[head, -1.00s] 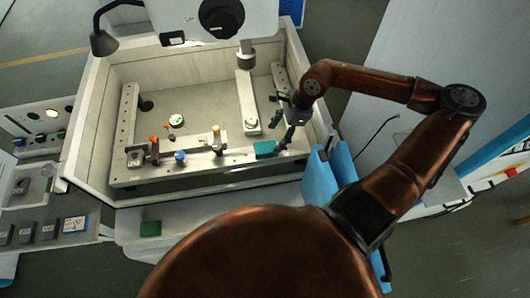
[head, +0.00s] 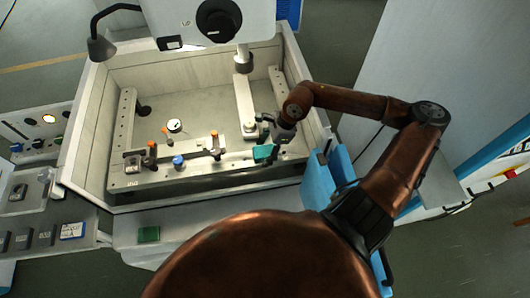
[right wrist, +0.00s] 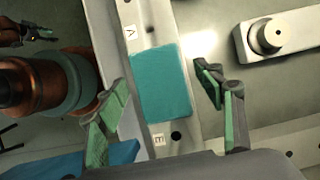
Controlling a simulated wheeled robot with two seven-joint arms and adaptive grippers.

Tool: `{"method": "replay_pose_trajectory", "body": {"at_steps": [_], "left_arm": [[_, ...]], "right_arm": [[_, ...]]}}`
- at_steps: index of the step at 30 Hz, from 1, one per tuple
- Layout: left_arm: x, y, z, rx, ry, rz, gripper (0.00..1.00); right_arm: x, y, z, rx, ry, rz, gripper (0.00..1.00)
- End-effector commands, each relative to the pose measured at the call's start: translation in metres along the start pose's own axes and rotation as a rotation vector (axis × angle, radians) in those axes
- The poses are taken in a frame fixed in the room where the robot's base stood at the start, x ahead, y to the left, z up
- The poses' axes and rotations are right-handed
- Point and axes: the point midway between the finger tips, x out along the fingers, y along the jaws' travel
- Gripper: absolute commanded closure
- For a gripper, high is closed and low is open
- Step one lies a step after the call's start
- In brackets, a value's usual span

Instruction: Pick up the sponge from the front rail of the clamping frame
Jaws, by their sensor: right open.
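The teal sponge (head: 263,152) lies flat on the front rail (head: 215,167) of the clamping frame, near its right end. In the right wrist view the sponge (right wrist: 162,82) is a plain rectangle between labels A and E. My right gripper (head: 270,143) is over the sponge, partly covering it in the head view. In the right wrist view its green-padded fingers (right wrist: 166,105) are spread, one on each side of the sponge, with gaps. A small dark, finger-like part (right wrist: 38,33) beside copper at the wrist view's upper left may be my left gripper; its opening is unclear.
Orange-topped clamps (head: 215,148) and a blue knob (head: 178,162) stand on the rail left of the sponge. A nozzle arm (head: 245,105) is behind it. A green block (head: 149,234) lies on the front ledge.

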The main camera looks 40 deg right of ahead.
Motion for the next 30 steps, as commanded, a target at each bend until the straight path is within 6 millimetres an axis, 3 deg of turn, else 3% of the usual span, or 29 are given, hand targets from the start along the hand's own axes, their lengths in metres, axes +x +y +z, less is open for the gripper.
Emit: {"method": "replay_pose_trajectory", "body": {"at_steps": [3, 19, 26, 30], "left_arm": [[0.0, 0.0, 0.0, 0.0, 0.0, 0.0, 0.6], [0.0, -0.001, 0.0, 0.0, -0.001, -0.001, 0.6], [0.0, -0.001, 0.001, 0.001, -0.001, -0.001, 0.6], [0.002, -0.001, 0.001, 0.001, -0.001, -0.001, 0.6]], "right_arm": [[0.0, 0.0, 0.0, 0.0, 0.0, 0.0, 0.38], [-0.001, 0.0, -0.001, 0.001, 0.0, 0.0, 0.73], [-0.002, 0.0, 0.0, 0.001, 0.0, 0.0, 0.73], [-0.015, -0.001, 0.005, 0.0, 0.002, -0.004, 0.73]]}}
